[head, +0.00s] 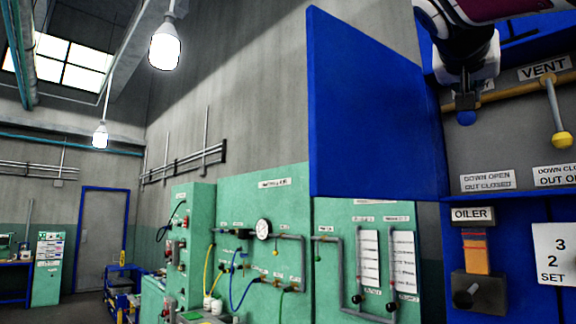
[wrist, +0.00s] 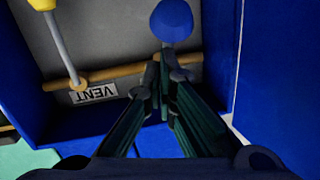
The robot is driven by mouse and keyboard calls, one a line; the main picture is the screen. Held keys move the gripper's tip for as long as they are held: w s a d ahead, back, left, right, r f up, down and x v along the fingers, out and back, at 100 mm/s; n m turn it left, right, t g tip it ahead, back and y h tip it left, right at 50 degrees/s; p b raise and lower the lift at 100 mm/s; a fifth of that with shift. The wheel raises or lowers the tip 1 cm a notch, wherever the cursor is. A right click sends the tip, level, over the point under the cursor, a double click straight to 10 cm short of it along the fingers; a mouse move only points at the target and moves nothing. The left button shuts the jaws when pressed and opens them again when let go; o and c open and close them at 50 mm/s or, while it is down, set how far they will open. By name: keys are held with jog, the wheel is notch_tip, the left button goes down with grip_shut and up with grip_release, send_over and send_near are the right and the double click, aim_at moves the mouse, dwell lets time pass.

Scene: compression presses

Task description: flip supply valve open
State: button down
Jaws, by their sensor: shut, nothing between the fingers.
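The supply valve's blue knob (head: 466,118) shows just below my gripper (head: 467,99) in the head view. Its label is mostly hidden behind my gripper, with only the last letter showing. A plate below reads "DOWN OPEN, OUT CLOSED". In the wrist view the blue knob (wrist: 172,22) lies just beyond the tips of my gripper (wrist: 163,78). The fingers are together and empty.
The vent lever with a yellow knob (head: 562,139) hangs from the brass pipe (head: 508,84) to the right. A blue cabinet door (head: 370,110) stands open at the left. An oiler (head: 476,252) and a number plate (head: 556,254) sit below.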

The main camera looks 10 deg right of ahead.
jog(key=shift+w+f+t+h+b, duration=0.15)
jog(key=shift+f+t+h+b, duration=0.25)
jog(key=shift+b, duration=1)
jog(key=shift+w+f+t+h+b, duration=0.15)
jog(key=shift+f+b, duration=0.45)
jog(key=shift+b, duration=0.8)
jog(key=b, duration=0.3)
jog(key=f+t+h+b, duration=0.1)
jog(key=b, duration=0.2)
jog(key=shift+w+d+n, duration=0.1)
jog(key=shift+d+n, duration=0.15)
jog(key=shift+n, duration=0.05)
jog(key=shift+w+d+f+n+t+h+b, duration=0.15)
jog(key=shift+w+d+f+t+h+b, duration=0.4)
jog(key=shift+b, duration=1.8)
jog(key=shift+w+d+f+n+t+h+b, duration=0.1)
jog(key=shift+w+d+f+t+h+b, duration=0.4)
jog(key=shift+b, duration=1.85)
jog(key=shift+w+d+f+n+t+h+b, duration=0.25)
jog(key=shift+d+f+t+b, duration=0.5)
jog(key=shift+b, duration=1.6)
jog(key=shift+d, duration=0.15)
